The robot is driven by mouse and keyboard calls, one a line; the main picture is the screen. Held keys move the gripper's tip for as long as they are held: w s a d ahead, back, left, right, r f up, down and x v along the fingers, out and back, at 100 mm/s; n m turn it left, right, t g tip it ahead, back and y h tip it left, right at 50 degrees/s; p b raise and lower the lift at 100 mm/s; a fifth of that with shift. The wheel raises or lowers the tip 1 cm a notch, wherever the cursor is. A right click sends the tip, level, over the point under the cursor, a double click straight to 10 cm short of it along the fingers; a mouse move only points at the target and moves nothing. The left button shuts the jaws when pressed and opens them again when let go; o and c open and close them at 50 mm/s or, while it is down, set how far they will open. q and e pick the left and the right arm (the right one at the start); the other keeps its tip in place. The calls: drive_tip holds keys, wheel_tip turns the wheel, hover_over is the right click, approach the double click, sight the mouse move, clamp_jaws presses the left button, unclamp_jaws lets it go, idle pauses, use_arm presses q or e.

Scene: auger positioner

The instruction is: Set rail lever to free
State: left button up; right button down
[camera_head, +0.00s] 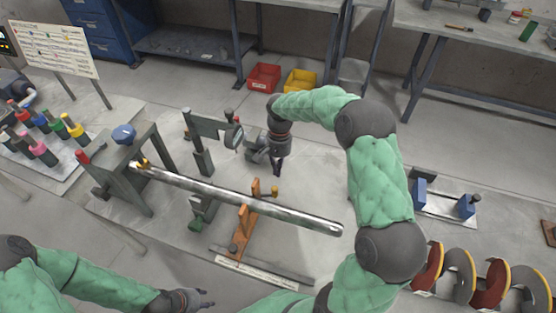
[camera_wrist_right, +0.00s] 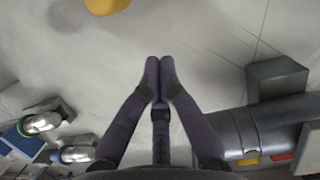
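A bench fixture carries a long shiny tube (camera_head: 240,200), which runs from a dark frame (camera_head: 125,170) at the left to an orange support (camera_head: 244,225). A lever with a red knob (camera_head: 83,157) stands at the frame's left side. A grey upright clamp part (camera_head: 205,135) stands behind the tube. I cannot tell which part is the rail lever or how it is set. My right gripper (camera_head: 279,167) is above the bench behind the tube, apart from the levers. Its fingers (camera_wrist_right: 160,62) meet with nothing between them. My left gripper (camera_head: 205,298) is low in front of the bench; its finger opening is unclear.
Several coloured-top bottles (camera_head: 45,130) stand on the left table, near a sign board (camera_head: 60,48). Red (camera_head: 264,77) and yellow (camera_head: 300,81) bins sit behind.

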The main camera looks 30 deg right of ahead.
drive_tip(key=shift+s+a+r+b, duration=0.15)
drive_tip(key=shift+s+a+b, duration=0.1)
drive_tip(key=shift+s+a, duration=0.45)
drive_tip(key=shift+s+a+r+b, duration=0.15)
drive_tip(key=shift+s+a+b, duration=0.1)
drive_tip(key=shift+s+a, duration=0.45)
drive_tip(key=shift+s+d, duration=0.1)
drive_tip(key=shift+s+r+m+p, duration=0.3)
drive_tip(key=shift+s+m+p, duration=0.35)
drive_tip(key=shift+m+p, duration=0.5)
drive_tip(key=shift+s+f+m+t+y+p, duration=0.1)
drive_tip(key=shift+s+m+t+y+p, duration=0.2)
drive_tip(key=shift+s+m+t+p, duration=0.25)
drive_tip(key=shift+f+m, duration=0.1)
drive_tip(key=shift+m, duration=0.2)
